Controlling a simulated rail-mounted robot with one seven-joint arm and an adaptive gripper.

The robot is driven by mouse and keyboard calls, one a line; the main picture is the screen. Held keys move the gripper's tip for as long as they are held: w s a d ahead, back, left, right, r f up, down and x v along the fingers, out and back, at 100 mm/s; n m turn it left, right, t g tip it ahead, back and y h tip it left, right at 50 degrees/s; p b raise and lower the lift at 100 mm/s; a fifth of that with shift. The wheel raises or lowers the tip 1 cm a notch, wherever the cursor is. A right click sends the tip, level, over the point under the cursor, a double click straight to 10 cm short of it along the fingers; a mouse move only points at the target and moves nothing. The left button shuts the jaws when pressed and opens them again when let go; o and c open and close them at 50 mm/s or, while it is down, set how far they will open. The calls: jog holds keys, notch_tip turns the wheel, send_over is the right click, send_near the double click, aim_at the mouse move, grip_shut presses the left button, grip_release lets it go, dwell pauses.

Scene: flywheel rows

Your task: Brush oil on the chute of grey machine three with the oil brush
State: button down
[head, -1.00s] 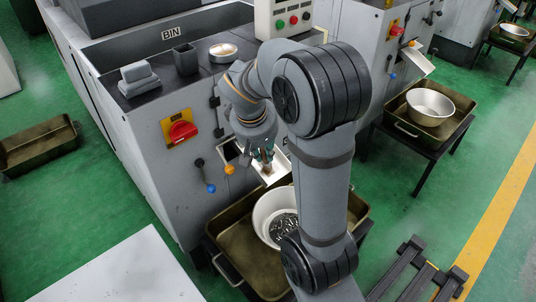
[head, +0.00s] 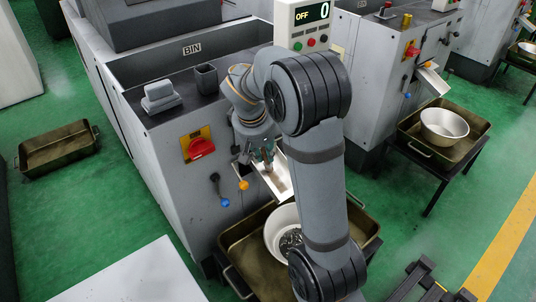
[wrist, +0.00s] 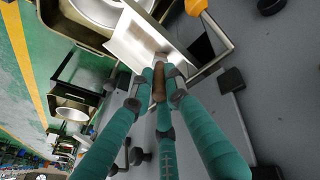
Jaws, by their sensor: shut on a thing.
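My gripper (head: 265,160) has teal fingers, and in the wrist view (wrist: 160,82) they are shut on the brown handle of the oil brush (wrist: 158,84). The brush's far end points at the pale metal chute (wrist: 127,44) and overlaps its lower part; I cannot tell whether it touches. In the head view the chute (head: 281,183) sticks out of the front of the near grey machine (head: 165,150), just below the gripper. The brush is too small to make out well there. No machine number shows.
A white bowl (head: 273,232) with dark parts stands in a brass-coloured tray (head: 232,243) under the chute, partly hidden by my arm. A red switch (head: 201,148) and blue-tipped (head: 225,202) and orange-tipped (head: 243,185) levers are left of the chute. The control box (head: 305,22) reads OFF, 0.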

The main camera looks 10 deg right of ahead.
jog(key=shift+s+d+f+b, duration=1.85)
jog(key=shift+s+b, duration=1.1)
jog(key=shift+s, duration=0.8)
jog(key=shift+w+a+r+p, duration=0.55)
jog(key=shift+w+p, duration=0.3)
jog(key=shift+w, duration=0.45)
jog(key=shift+w+a+r+p, duration=0.4)
jog(key=shift+w+r+p, duration=0.35)
jog(key=shift+w, duration=0.55)
jog(key=shift+w+a+r+p, duration=0.5)
jog(key=shift+w+p, duration=0.45)
jog(key=shift+w, duration=0.35)
jog(key=shift+w+d, duration=0.2)
jog(key=shift+d, duration=0.2)
jog(key=s+d+f+b, duration=0.3)
jog(key=s+b, duration=0.2)
jog(key=s, duration=0.2)
jog(key=shift+s+d+f+b, duration=0.15)
jog(key=shift+s+d+b, duration=0.1)
jog(key=shift+d+b, duration=0.1)
